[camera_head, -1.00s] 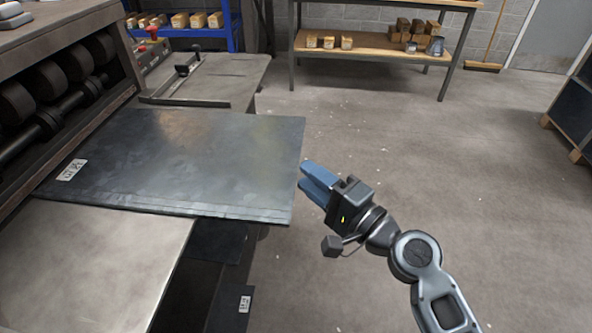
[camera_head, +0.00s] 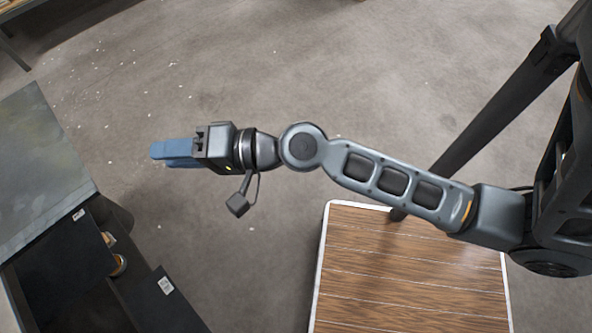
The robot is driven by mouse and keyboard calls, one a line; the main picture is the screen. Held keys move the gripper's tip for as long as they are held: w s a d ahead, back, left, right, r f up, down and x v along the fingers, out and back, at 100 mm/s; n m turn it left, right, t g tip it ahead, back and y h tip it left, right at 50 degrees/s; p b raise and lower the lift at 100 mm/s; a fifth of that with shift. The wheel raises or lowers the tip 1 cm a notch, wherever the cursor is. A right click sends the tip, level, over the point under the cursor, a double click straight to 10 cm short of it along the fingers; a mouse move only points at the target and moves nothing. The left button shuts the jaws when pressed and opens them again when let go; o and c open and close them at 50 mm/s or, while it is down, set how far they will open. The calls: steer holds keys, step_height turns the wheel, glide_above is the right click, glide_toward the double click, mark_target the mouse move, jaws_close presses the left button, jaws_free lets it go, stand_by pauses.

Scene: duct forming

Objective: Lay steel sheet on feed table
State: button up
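The steel sheet (camera_head: 38,165) is a flat, dull grey plate at the left edge of the view, cut off by the frame. It lies flat with its near right corner jutting out over darker parts below. The feed table is mostly out of view or hidden under the sheet. My gripper (camera_head: 153,155) has blue fingers that point left toward the sheet. It is to the right of the sheet, apart from it, over bare floor, and holds nothing. The two fingers look close together, and whether they are shut cannot be made out.
Below the sheet are dark panels (camera_head: 62,270) with white labels. A wood-slatted top with a pale rim (camera_head: 410,275) is at the bottom, right of centre; what it belongs to cannot be told. The concrete floor (camera_head: 330,75) at the top middle is clear.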

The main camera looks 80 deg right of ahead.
steer(key=s+f+n+g+h, duration=0.25)
steer(key=s+n, duration=0.35)
steer(key=s, duration=0.8)
steer(key=s+a+r+n, duration=0.3)
steer(key=s+r+n, duration=0.3)
steer(key=s, duration=0.3)
steer(key=shift+s+r+n+t, duration=0.25)
steer(key=shift+n+t, duration=0.2)
steer(key=shift+n, duration=0.45)
steer(key=shift+r+p, duration=0.25)
steer(key=shift+p, duration=0.1)
steer(key=shift+d, duration=0.15)
